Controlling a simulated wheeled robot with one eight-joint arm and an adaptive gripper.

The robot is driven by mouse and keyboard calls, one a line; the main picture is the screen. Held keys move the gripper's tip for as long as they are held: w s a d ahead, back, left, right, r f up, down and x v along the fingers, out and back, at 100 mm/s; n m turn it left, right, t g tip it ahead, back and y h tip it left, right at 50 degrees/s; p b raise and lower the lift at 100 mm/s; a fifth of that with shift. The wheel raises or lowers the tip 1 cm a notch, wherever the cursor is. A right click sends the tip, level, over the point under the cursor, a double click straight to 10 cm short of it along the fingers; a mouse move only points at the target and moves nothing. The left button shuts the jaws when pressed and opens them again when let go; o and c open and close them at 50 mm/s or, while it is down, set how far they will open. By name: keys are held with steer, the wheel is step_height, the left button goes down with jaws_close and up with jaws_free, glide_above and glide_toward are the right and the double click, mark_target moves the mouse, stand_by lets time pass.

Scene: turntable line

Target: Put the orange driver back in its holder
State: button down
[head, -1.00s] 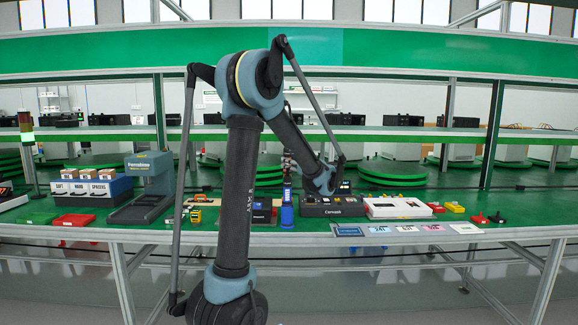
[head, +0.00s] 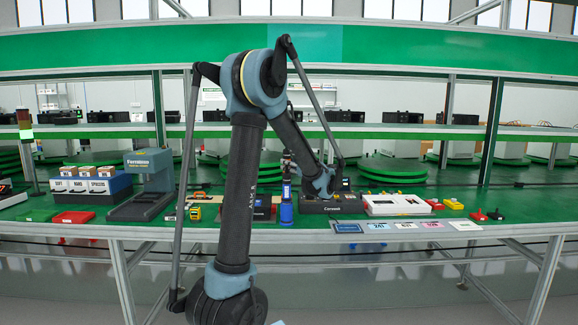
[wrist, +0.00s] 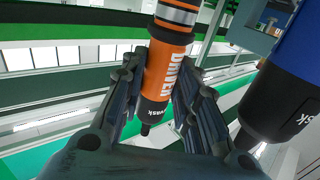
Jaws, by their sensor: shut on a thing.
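The orange driver (wrist: 167,75), with a silver band and a black tip, is between the fingers of my gripper (wrist: 160,98) in the wrist view. My gripper is shut on it, and its tip points to the bottom of the picture. In the head view my arm reaches over the bench, and the orange driver cannot be made out there. A blue driver (wrist: 283,92) hangs or stands close to the right of my gripper in the wrist view. It also shows upright on the bench in the head view (head: 286,212). I cannot make out the orange driver's holder for certain.
A dark box with a white label (head: 333,205) and a white case (head: 395,205) stand right of the blue driver. A yellow tool (head: 195,213), a grey press (head: 147,188) and a labelled bin rack (head: 90,186) stand left. Red and yellow pieces lie far right.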

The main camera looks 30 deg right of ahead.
steer(key=shift+f, duration=1.15)
steer(key=shift+f, duration=2.8)
steer(key=c, duration=1.2)
jaws_free()
steer(key=shift+o, duration=0.2)
steer(key=s+d, duration=0.1)
steer(key=s, duration=1)
steer(key=shift+s+d, duration=0.25)
steer(key=shift+s, duration=0.1)
